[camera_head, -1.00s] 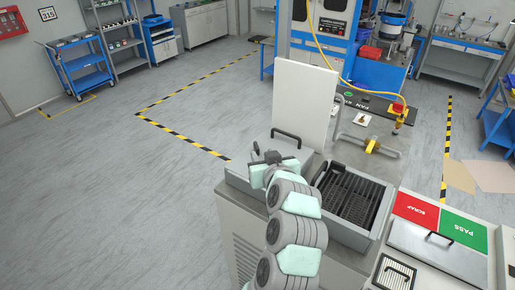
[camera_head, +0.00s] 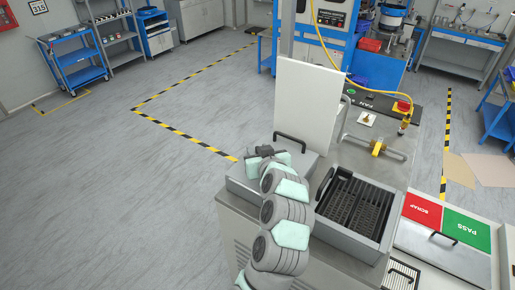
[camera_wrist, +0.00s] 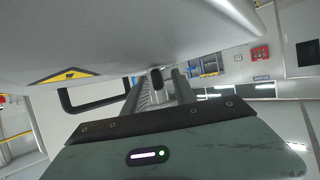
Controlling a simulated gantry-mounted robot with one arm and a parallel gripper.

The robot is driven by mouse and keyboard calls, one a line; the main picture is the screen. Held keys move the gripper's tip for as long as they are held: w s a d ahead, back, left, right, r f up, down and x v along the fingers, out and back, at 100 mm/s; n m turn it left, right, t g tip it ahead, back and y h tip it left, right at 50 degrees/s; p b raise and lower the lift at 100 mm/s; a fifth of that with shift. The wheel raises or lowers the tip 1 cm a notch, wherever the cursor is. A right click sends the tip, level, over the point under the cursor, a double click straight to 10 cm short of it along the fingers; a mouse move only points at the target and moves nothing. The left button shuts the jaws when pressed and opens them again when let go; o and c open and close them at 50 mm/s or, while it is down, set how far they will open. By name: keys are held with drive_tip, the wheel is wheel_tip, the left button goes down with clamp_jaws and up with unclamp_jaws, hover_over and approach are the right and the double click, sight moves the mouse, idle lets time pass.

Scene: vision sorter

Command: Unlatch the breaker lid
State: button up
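In the head view a low grey box with a flat lid (camera_head: 250,178) stands at the left end of the machine bench. A black handle (camera_head: 291,139) is on its far side; I cannot tell for sure that this is the breaker lid. My gripper (camera_head: 262,151) is over the left part of this box, and my wrist hides part of the lid. In the wrist view a pale grey panel (camera_wrist: 160,38) with a yellow warning triangle (camera_wrist: 62,75) and a black loop handle (camera_wrist: 93,103) is close in front of my gripper. The latch and finger opening are not clear.
A tall white panel (camera_head: 307,105) stands upright behind the box. An open grey bin with a black grille (camera_head: 378,238) is to the right. A yellow-ended fixture (camera_head: 378,147) sits behind it. Red SCRAP (camera_head: 422,209) and green PASS (camera_head: 465,228) areas are farther right. Floor at left is clear.

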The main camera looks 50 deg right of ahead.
drive_tip(key=shift+c, duration=0.2)
clamp_jaws()
idle(0.4)
